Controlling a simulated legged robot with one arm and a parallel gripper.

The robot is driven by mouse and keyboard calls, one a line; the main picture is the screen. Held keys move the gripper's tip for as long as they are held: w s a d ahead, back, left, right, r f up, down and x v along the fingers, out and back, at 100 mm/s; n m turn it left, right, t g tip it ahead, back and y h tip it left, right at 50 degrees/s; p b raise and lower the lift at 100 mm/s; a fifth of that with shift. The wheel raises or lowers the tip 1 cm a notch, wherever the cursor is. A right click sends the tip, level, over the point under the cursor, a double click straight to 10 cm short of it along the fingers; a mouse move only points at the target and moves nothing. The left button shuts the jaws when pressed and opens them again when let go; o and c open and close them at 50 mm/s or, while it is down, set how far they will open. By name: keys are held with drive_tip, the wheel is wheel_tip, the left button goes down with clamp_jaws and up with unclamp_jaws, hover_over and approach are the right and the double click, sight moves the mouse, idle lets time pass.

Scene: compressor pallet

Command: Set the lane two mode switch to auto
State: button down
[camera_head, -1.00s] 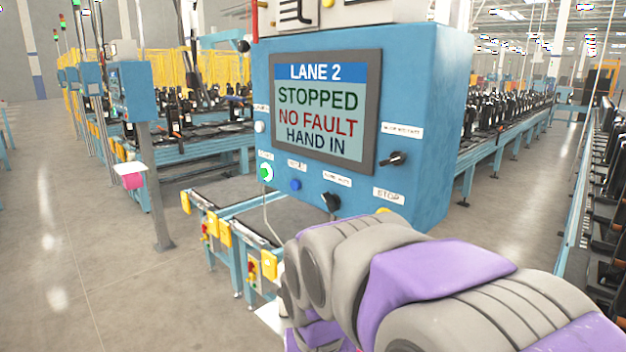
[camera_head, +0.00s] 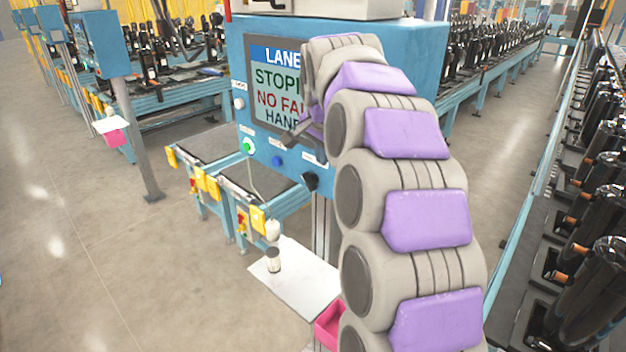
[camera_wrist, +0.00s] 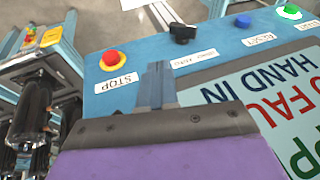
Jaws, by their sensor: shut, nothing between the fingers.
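The blue lane 2 panel (camera_head: 400,45) fills the upper middle of the head view. Its screen (camera_head: 272,85) is partly covered by my arm; the wrist view shows "HAND IN" on the screen (camera_wrist: 270,105). A black switch knob (camera_head: 310,181) sits on the panel's lower edge. In the wrist view this knob (camera_wrist: 183,33) is beside a small label that seems to read hand/auto. Its exact setting is unclear. My gripper (camera_head: 291,138) is shut and empty in front of the panel. In the wrist view its fingertips (camera_wrist: 156,68) point toward the knob, apart from it.
A red stop button (camera_wrist: 112,60), a blue button (camera_head: 277,161) and a lit green button (camera_head: 248,147) are near the knob. A white shelf (camera_head: 295,285) with a small jar (camera_head: 273,260) stands below.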

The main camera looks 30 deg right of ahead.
approach(314, 184)
drive_tip(key=f, duration=0.4)
drive_tip(key=d+f, duration=0.1)
drive_tip(key=f, duration=0.1)
drive_tip(key=shift+w+f+p, duration=0.1)
drive_tip(key=shift+w+p, duration=0.1)
drive_tip(key=shift+p, duration=0.2)
drive_tip(key=shift+w+a+f, duration=0.1)
drive_tip(key=shift+w+f, duration=0.2)
drive_tip(key=shift+a, duration=0.15)
drive_tip(key=shift+f, duration=0.1)
